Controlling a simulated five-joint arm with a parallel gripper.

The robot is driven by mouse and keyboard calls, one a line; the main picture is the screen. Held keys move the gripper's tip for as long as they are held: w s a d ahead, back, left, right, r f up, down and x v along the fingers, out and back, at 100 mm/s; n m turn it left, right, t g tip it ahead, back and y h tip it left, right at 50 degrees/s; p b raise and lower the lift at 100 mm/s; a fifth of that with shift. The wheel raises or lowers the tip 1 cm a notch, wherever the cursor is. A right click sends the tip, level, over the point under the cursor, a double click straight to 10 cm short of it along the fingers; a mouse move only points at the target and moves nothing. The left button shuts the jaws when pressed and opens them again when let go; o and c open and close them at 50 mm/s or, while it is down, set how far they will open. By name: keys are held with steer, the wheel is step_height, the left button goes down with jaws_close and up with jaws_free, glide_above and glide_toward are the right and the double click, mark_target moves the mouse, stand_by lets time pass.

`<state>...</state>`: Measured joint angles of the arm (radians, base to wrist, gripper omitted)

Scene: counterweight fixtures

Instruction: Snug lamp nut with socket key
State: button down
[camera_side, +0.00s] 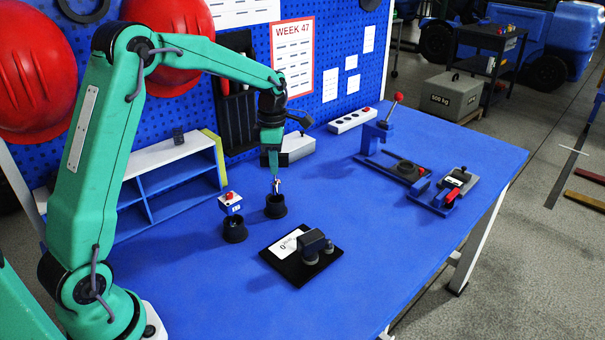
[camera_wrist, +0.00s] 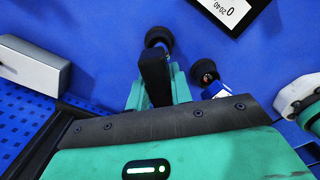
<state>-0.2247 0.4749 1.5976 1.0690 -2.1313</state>
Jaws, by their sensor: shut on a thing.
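My gripper (camera_side: 275,172) points down at the middle of the blue bench, shut on a small, slim tool (camera_side: 276,186), perhaps the socket key. The tool is mostly hidden by the fingers, and its lower end is at the mouth of a black cup-shaped holder (camera_side: 275,207); I cannot tell whether it is inside. In the wrist view the dark finger (camera_wrist: 158,75) covers the tool, and the round holder (camera_wrist: 159,37) shows just beyond. I cannot make out the lamp nut.
A black plate (camera_side: 275,260) with a white label bears a dark grey fixture (camera_side: 313,243) in front. Blue clamp fixtures (camera_side: 376,133) stand at the right. A blue shelf (camera_side: 170,180) and a grey box (camera_side: 298,150) are behind. The front right bench is clear.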

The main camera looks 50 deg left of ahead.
steer(key=d+r, duration=0.2)
steer(key=d, duration=0.8)
steer(key=s+d+r, duration=0.1)
steer(key=d+r, duration=0.1)
steer(key=d, duration=0.8)
steer(key=shift+f, duration=0.15)
steer(key=shift+f, duration=2.35)
steer(key=shift+f, duration=1.6)
steer(key=shift+m, duration=3.5)
